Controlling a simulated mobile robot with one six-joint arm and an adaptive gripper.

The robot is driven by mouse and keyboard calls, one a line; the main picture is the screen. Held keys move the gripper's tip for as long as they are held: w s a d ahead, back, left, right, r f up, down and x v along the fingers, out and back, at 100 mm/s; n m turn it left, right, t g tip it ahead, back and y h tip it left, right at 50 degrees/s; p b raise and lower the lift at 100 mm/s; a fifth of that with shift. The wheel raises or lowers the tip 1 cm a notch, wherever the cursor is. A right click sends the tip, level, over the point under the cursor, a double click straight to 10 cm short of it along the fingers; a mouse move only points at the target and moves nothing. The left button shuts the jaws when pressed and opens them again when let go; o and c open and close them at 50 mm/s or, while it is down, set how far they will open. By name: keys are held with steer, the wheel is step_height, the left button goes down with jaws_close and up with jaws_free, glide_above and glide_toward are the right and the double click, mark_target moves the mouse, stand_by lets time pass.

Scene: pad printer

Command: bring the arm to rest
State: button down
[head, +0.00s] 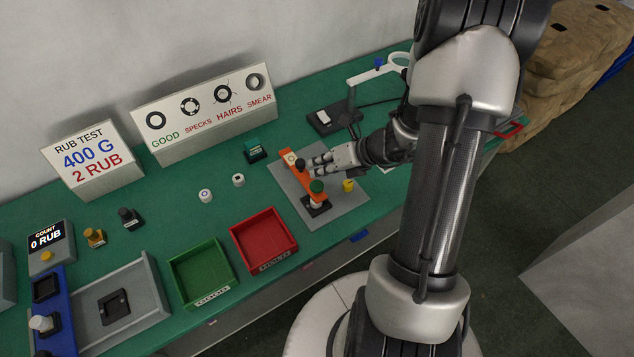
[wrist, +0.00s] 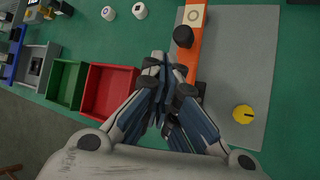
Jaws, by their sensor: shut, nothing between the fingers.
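My gripper (head: 318,162) is at the end of my arm, over the orange bar (head: 302,172) on the grey mat (head: 345,211). In the wrist view its fingers (wrist: 163,75) are closed together with nothing between them. The fingers are close beside the orange bar (wrist: 193,52) and a black knob on it (wrist: 183,37). I cannot tell whether they touch it. Part of the bar is hidden behind the fingers in the wrist view.
A yellow knob (head: 348,185) stands on the mat. Red (head: 291,244) and green (head: 232,281) trays lie to the left. Two small white pieces (head: 205,195) stand behind them. A white-armed stand (head: 352,95) is behind my wrist. Bare green table lies left of the mat.

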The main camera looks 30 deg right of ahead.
stand_by(0.3)
steer(key=s+a+r+n+g, duration=0.2)
steer(key=s+a+r+n, duration=0.2)
steer(key=a+r+n, duration=0.4)
steer(key=s+a+r+n+g, duration=0.25)
steer(key=a+r+n, duration=0.4)
steer(key=n, duration=0.35)
steer(key=s+d+r+n+t+h, duration=0.1)
steer(key=s+r+n+h, duration=0.4)
steer(key=s+n, duration=0.8)
step_height(320, 180, up, 3)
steer(key=n+t, duration=0.1)
steer(key=n, duration=0.5)
steer(key=shift+s+d+r+h, duration=0.15)
steer(key=shift+s+d+h, duration=0.05)
steer(key=shift+s+h, duration=0.1)
